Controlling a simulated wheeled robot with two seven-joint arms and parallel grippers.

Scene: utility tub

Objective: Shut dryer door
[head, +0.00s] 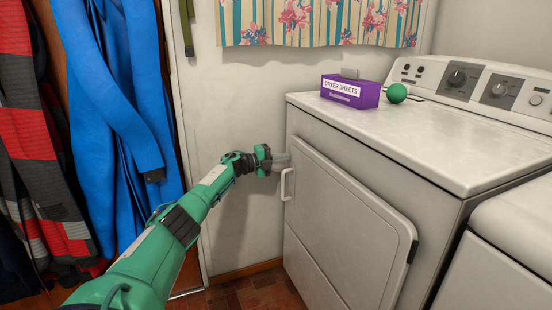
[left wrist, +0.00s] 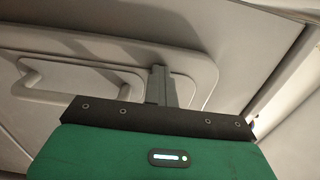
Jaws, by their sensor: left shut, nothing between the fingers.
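The white dryer (head: 420,140) stands at the right in the head view. Its front door (head: 345,230) looks flush or nearly flush with the front; I cannot tell whether it is fully latched. A white handle (head: 287,184) sits at the door's left edge. My left gripper (head: 282,160) is shut and empty at the door's upper left corner, just above the handle. I cannot tell whether it touches. In the left wrist view the shut grey fingers (left wrist: 158,85) show in front of the pale door (left wrist: 120,50). My right gripper is not in view.
A purple dryer sheets box (head: 350,91) and a green ball (head: 396,93) sit on the dryer top. A second white appliance (head: 500,260) stands at the lower right. Blue and red clothes (head: 110,100) hang at the left. A floral curtain (head: 320,20) hangs behind.

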